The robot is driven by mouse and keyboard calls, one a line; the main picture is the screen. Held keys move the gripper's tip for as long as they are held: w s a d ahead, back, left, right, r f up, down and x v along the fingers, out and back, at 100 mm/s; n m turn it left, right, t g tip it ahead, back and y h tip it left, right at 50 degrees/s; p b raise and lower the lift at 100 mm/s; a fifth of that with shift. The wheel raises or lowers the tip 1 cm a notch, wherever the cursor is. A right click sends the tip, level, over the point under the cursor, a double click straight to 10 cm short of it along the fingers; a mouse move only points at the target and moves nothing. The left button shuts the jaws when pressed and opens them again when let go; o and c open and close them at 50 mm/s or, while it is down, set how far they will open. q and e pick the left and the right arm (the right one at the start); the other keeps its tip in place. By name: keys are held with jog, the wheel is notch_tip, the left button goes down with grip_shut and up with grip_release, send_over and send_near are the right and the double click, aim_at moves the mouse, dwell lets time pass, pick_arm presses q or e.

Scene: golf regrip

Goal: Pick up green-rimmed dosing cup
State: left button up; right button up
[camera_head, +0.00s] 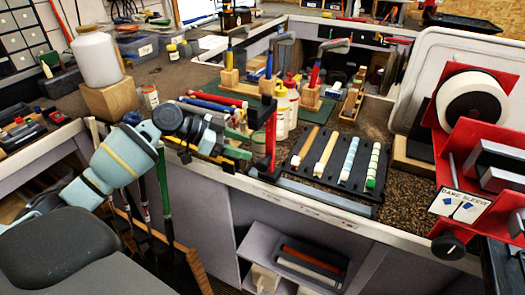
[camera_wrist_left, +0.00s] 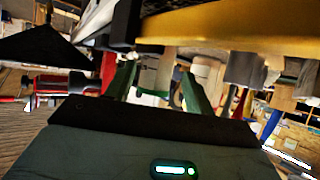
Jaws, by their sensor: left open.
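My left gripper (camera_head: 238,144) is at the front edge of the bench, left of the black slotted tray. It is open, with its two green fingers apart, and no object shows held between them. The fingers also show in the left wrist view (camera_wrist_left: 160,82). I cannot clearly pick out a green-rimmed dosing cup. The black tray (camera_head: 300,178) holds rows of pale pieces; the right row (camera_head: 373,165) is white with green, with a green piece at its near end. Whether one is the cup, I cannot tell. My right gripper is not in view.
A red upright frame (camera_head: 271,140) stands just right of the gripper. White bottles (camera_head: 281,112) stand behind it. A white jug (camera_head: 97,57) sits on a wooden block at the left. A red machine (camera_head: 470,130) fills the right side. Open shelves lie below the bench.

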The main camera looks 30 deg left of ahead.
aim_at(257, 150)
pick_arm(q)
jog(key=x, duration=0.5)
jog(key=shift+r+b, duration=0.15)
jog(key=shift+b, duration=0.15)
jog(key=shift+c, duration=0.2)
jog(key=c, duration=0.7)
notch_tip(257, 150, up, 10)
